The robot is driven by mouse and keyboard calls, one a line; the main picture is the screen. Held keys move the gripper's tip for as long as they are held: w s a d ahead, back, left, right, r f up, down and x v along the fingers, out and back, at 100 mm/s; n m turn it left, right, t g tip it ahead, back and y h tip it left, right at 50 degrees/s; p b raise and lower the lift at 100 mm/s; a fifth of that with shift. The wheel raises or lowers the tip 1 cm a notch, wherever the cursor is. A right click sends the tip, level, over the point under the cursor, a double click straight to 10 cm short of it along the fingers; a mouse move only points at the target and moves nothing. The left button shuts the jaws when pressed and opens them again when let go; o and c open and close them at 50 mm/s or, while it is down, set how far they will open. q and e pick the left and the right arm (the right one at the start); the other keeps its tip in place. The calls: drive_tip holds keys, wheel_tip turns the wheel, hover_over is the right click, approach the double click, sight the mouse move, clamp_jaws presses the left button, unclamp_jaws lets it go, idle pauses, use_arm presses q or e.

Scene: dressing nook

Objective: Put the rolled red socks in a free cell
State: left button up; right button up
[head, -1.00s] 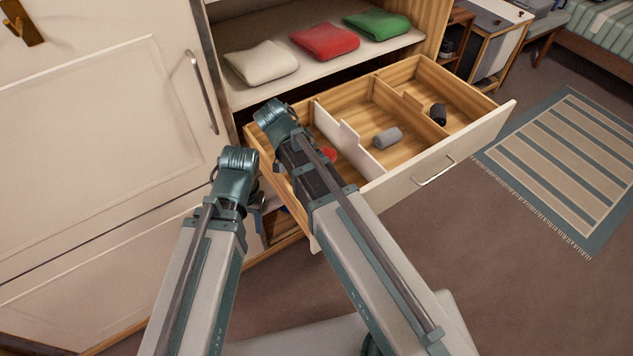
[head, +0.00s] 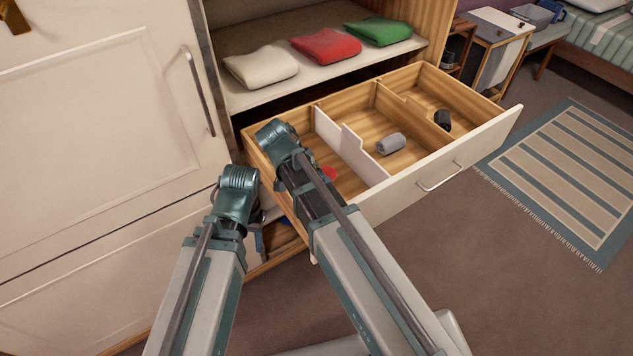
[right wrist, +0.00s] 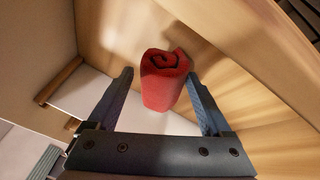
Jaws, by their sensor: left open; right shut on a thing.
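The rolled red socks (head: 330,173) show as a small patch in the left cell of the open drawer (head: 436,174), mostly behind my right arm. In the right wrist view the red roll (right wrist: 163,88) stands between the two fingers, its spiral end facing the camera. My right gripper (right wrist: 160,76) is shut on it; in the head view my arm hides these fingers. My left gripper (head: 259,236) is open, pointing down outside the drawer's left side, its fingers only partly visible. A grey roll (head: 391,143) lies in the middle cell and a black roll (head: 442,119) in the right cell.
A white divider (head: 349,146) and a wooden divider (head: 400,109) part the drawer. Folded white (head: 262,68), red (head: 325,46) and green (head: 379,31) cloths lie on the shelf above. A closed cabinet door (head: 90,120) stands left. A striped rug (head: 570,180) lies right.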

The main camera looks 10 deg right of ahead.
drive_tip(key=shift+f+b, duration=0.5)
drive_tip(key=shift+f, duration=0.05)
drive_tip(key=o, duration=1.1)
use_arm(q)
drive_tip(key=shift+f, duration=0.5)
drive_tip(key=shift+r, duration=0.1)
use_arm(e)
drive_tip(key=shift+r, duration=0.15)
